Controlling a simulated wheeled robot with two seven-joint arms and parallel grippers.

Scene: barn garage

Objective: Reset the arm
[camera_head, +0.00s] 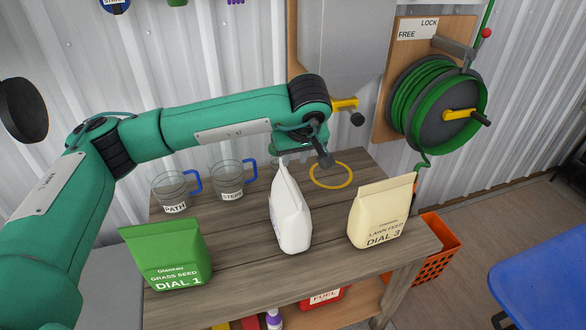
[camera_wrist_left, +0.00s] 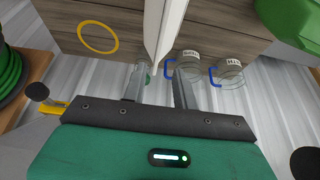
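My left arm reaches in from the left across the back of the wooden table (camera_head: 230,215). Its gripper (camera_head: 302,142) is over the far part of the table, behind the upright white bag (camera_head: 291,217). In the left wrist view the two grey fingers (camera_wrist_left: 157,90) stand apart. The top of the white bag (camera_wrist_left: 166,32) shows in line with the gap between them, and no grip on it shows. The fingertips are partly hidden in the head view. My right gripper is not in view.
Two clear jugs with blue handles, PATH (camera_head: 172,190) and STEPS (camera_head: 227,178), stand at the back left. A green seed bag (camera_head: 168,255) and a cream feed bag (camera_head: 380,212) stand in front. A yellow ring (camera_head: 331,186) marks the tabletop; a yellow lever (camera_head: 344,104) is close behind my wrist.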

